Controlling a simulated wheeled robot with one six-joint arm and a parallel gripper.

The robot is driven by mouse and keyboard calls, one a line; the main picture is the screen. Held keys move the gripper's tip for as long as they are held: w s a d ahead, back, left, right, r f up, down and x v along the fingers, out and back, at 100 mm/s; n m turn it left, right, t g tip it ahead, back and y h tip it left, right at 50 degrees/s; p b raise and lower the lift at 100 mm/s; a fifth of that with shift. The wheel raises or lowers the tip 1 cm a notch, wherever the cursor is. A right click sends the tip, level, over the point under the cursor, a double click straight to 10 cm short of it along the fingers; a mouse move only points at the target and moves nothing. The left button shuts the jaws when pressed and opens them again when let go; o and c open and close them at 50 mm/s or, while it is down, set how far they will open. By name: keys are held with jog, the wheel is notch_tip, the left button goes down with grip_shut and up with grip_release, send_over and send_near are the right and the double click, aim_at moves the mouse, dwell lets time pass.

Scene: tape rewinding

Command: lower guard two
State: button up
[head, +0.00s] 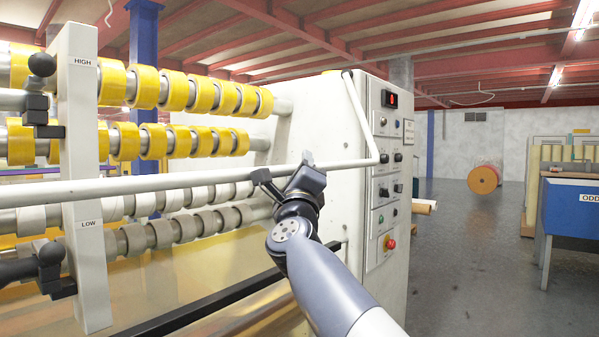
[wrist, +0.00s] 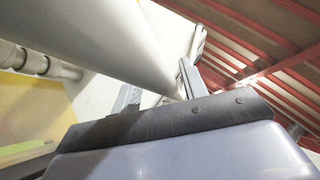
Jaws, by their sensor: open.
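A long white guard bar (head: 150,183) runs across the front of the rewinding machine in the head view and bends up at its right end along the cabinet. No label marks it as guard two. My gripper (head: 284,168) is at the right part of this bar, its fingers open on either side of it. In the wrist view the bar (wrist: 115,45) passes large and close toward the space between my two fingers (wrist: 158,88). I cannot tell whether the fingers touch it.
The white post (head: 84,150) carries HIGH and LOW labels and black knobs. Yellow tape rolls (head: 145,88) and grey rolls (head: 160,233) sit on shafts behind the bar. The control panel (head: 385,180) is right of my gripper. A blue ODD bin (head: 568,210) stands far right; floor between is clear.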

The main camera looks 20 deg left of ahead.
jog(key=shift+s, duration=0.1)
jog(key=b+v, duration=0.1)
jog(key=v, duration=0.9)
jog(key=shift+s+f, duration=0.25)
jog(key=shift+s, duration=0.05)
jog(key=shift+d, duration=0.1)
jog(key=p+x, duration=0.1)
jog(key=x, duration=0.9)
jog(key=shift+w+r, duration=0.25)
jog(key=shift+w, duration=0.1)
